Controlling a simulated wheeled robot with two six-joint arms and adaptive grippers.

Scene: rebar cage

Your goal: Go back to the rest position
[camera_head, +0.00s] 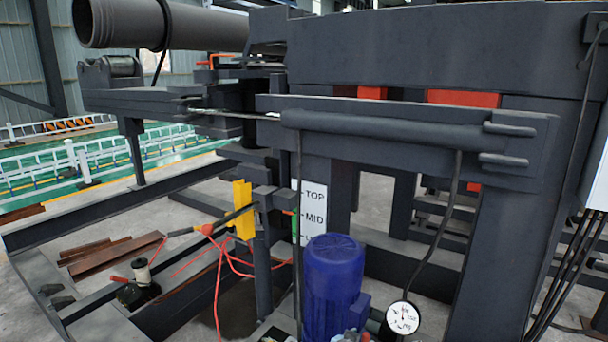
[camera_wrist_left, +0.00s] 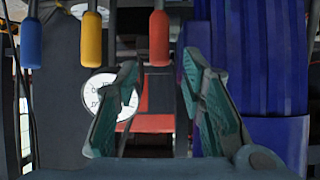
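My left gripper (camera_wrist_left: 160,72) shows in the left wrist view with its two teal fingers spread apart. Nothing is held between them. A red handle (camera_wrist_left: 159,38) shows behind the gap between the fingertips; I cannot tell how far off it is. A yellow handle (camera_wrist_left: 92,38) and a blue handle (camera_wrist_left: 31,43) are farther left, clear of the fingers. In the head view I cannot make out either gripper. My right gripper shows in neither view.
A blue motor (camera_head: 333,285) stands low in front, beside a round white gauge (camera_head: 403,318). The gauge (camera_wrist_left: 100,98) is partly behind the left finger in the wrist view. A dark steel frame (camera_head: 430,50) fills the right. A large pipe (camera_head: 190,27) lies upper left.

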